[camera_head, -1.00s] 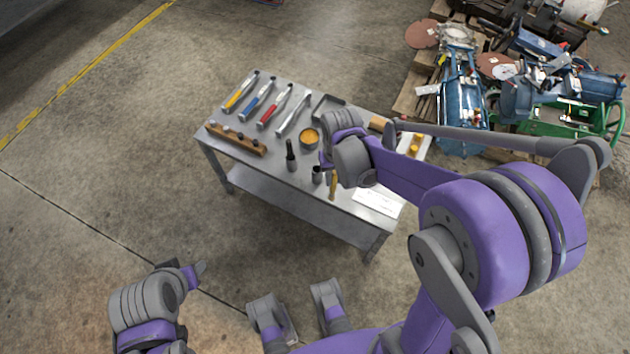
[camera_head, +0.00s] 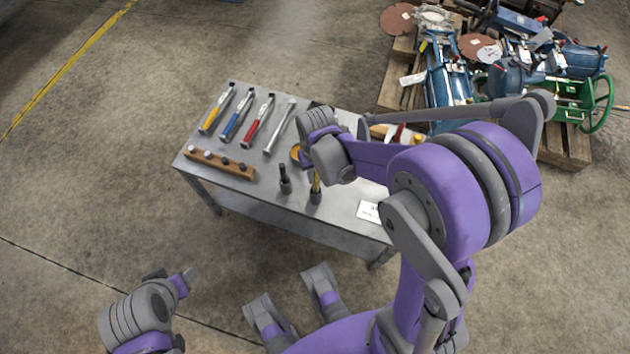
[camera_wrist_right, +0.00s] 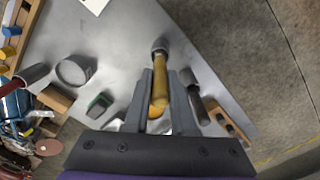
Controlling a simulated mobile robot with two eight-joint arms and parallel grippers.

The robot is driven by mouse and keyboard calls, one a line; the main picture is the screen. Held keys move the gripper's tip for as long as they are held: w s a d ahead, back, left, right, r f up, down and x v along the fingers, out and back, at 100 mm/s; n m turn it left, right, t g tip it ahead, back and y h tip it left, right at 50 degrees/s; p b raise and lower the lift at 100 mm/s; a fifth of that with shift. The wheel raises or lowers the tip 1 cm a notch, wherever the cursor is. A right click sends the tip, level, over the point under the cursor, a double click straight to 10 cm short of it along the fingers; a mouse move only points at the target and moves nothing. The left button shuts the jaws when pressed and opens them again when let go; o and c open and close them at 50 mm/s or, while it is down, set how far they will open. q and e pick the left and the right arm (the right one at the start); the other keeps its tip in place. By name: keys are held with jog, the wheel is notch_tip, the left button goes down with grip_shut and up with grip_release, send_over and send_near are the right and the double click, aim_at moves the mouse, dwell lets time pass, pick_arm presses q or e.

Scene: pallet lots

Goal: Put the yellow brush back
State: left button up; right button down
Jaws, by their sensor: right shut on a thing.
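The yellow brush (camera_head: 316,181) stands roughly upright, directly above a dark cup (camera_head: 316,198) at the table's front edge. In the right wrist view, its yellow handle (camera_wrist_right: 160,88) lies between the fingers of my right gripper (camera_wrist_right: 164,98), which is shut on it. A grey rounded part shows at its far end; I cannot tell how deep the brush sits in the cup. Beside it, a dark-handled brush (camera_head: 284,175) stands in a similar cup (camera_head: 285,187). My left gripper (camera_head: 188,274) is low at left, away from the table; its jaws are too small to read.
A pallet (camera_head: 398,80) of machinery stands behind at right. The floor in front is clear.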

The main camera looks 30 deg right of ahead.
aim_at(316, 181)
jog(key=shift+f+b, duration=0.45)
jog(key=shift+f, duration=1.45)
jog(key=shift+f, duration=0.2)
jog(key=c, duration=0.7)
grip_release()
jog(key=shift+c, duration=0.2)
jog(key=shift+r, duration=0.15)
